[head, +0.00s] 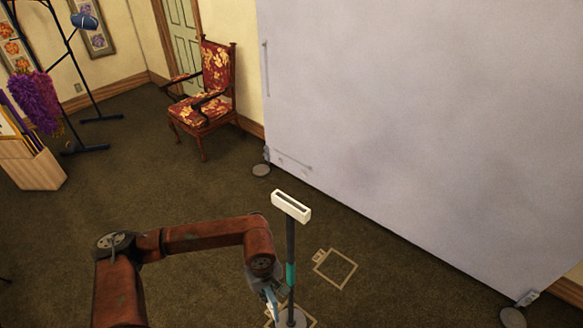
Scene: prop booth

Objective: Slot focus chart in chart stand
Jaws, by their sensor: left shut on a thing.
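The chart stand (291,240) is upright on the carpet at the lower middle of the head view. It has a white slotted head on top, a dark pole with a teal band, and a round grey base at the bottom edge. The slot in its head looks empty. My left gripper (281,289) is at the pole by the teal band, low above the base, and is shut on the pole. Its fingers are small and partly hidden. I cannot make out the focus chart for certain. My right gripper is not in view.
A taped square (336,268) lies on the carpet right of the stand; another is under its base. A large pale panel (420,130) on round feet stands behind. A red floral chair (203,95), a wooden bin (37,168) and a rack (75,75) are left. Carpet between is clear.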

